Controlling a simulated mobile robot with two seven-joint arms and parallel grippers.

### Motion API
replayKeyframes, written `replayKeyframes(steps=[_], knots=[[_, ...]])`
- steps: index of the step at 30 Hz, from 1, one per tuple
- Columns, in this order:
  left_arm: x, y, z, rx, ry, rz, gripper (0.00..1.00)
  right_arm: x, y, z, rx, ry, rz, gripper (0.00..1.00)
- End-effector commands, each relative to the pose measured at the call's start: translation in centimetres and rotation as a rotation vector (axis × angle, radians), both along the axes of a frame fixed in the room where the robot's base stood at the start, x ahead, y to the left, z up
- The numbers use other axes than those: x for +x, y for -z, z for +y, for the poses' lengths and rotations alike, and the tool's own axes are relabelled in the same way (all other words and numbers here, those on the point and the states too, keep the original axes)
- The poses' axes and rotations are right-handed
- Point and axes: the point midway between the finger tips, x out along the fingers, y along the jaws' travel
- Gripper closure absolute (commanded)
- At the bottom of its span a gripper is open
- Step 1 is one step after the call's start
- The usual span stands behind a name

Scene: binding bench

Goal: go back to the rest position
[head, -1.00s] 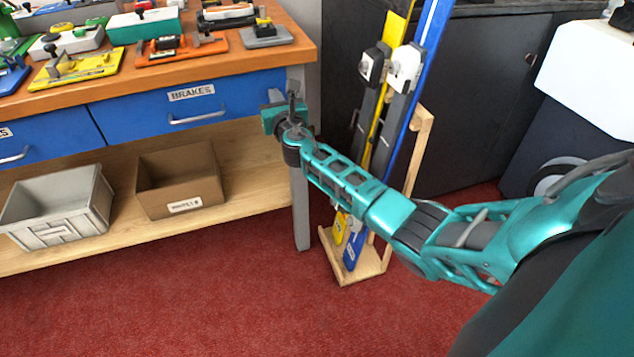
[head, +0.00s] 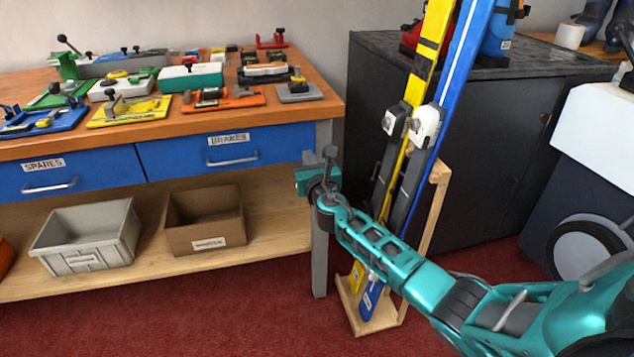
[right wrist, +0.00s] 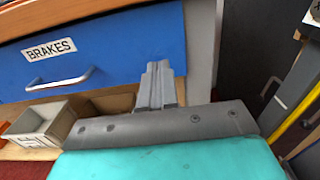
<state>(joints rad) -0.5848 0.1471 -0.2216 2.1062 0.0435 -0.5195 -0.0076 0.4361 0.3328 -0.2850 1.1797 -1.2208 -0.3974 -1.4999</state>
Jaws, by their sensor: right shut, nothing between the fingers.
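My right arm reaches in from the lower right of the head view. Its gripper (head: 323,163) is in the air in front of the bench's right end, beside the BRAKES drawer (head: 198,153). In the right wrist view the gripper (right wrist: 158,80) shows its grey fingers together with nothing between them, in front of the same drawer (right wrist: 125,50). My left gripper is not in view.
A wooden rack (head: 440,200) with a yellow ski (head: 412,100) and a blue ski (head: 455,90) stands just right of my gripper. The wooden bench (head: 325,105) bears several binding jigs. A grey bin (head: 88,245) and a brown box (head: 207,228) sit on its lower shelf.

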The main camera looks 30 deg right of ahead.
Motion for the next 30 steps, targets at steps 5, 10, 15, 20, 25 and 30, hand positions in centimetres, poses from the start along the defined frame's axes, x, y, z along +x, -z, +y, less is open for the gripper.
replayKeyframes(steps=[5,10,15,20,25,30], knots=[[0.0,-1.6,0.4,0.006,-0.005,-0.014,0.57,-3.6,-0.4,0.9,-0.001,0.0,0.003,1.0],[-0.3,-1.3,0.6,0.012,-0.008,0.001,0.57,-6.2,-0.2,1.7,-0.001,0.0,0.003,1.0],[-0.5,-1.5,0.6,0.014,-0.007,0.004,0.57,-7.7,-0.1,2.2,-0.001,0.001,0.002,1.0],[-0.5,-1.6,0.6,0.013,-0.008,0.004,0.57,-8.1,-0.1,2.3,-0.001,0.001,0.0,1.0],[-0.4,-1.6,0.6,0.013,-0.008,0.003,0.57,-8.8,0.8,2.7,0.073,-0.003,0.007,1.0],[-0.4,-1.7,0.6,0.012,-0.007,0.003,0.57,-13.0,5.2,5.8,0.588,0.003,0.033,1.0]])
